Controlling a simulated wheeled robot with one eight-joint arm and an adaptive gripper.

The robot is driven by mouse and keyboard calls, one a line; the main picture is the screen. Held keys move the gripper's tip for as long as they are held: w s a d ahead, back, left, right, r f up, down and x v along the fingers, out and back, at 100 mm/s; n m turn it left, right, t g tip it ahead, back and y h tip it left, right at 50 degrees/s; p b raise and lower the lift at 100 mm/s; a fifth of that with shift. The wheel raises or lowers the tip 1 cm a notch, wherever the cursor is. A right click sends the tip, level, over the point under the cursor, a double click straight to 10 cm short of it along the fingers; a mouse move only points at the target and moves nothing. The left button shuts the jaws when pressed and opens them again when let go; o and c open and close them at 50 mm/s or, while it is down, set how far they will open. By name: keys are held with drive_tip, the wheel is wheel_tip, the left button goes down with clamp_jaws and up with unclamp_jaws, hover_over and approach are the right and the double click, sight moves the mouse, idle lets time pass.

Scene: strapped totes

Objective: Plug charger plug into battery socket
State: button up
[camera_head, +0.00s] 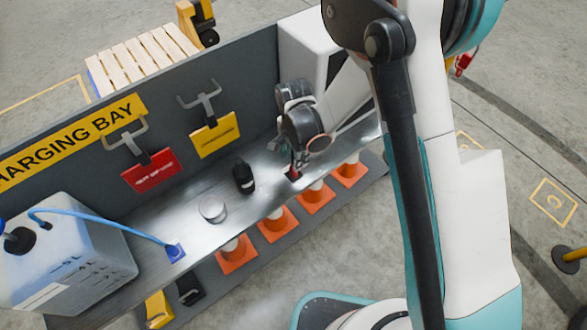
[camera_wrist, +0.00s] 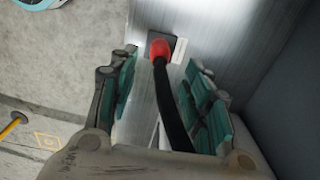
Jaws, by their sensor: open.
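A red plug (camera_wrist: 160,48) with a thick black cable (camera_wrist: 170,105) shows in the wrist view. Its red end is at a dark square piece (camera_wrist: 157,40) with a pale edge on the metal counter; I cannot tell how far it sits in. In the head view a small red part (camera_head: 293,174) shows under my gripper (camera_head: 297,160). In the wrist view my gripper (camera_wrist: 165,90) is open, its teal-padded fingers on either side of the cable, apart from it. No battery socket can be made out for certain.
The metal counter (camera_head: 150,222) also holds a black item (camera_head: 243,177), a round silver tin (camera_head: 212,209), a blue connector (camera_head: 175,251) on a blue cable and a pale container (camera_head: 70,255). A white box (camera_head: 305,50) stands behind my gripper. Orange cones (camera_head: 277,226) line the lower shelf.

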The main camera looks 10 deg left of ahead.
wheel_tip(320, 180, down, 8)
drive_tip(key=b, duration=0.5)
drive_tip(key=shift+b, duration=0.45)
drive_tip(key=shift+c, duration=0.6)
idle(0.5)
clamp_jaws()
drive_tip(key=shift+r, duration=0.15)
drive_tip(key=shift+r+p, duration=1.65)
drive_tip(key=shift+r, duration=1.25)
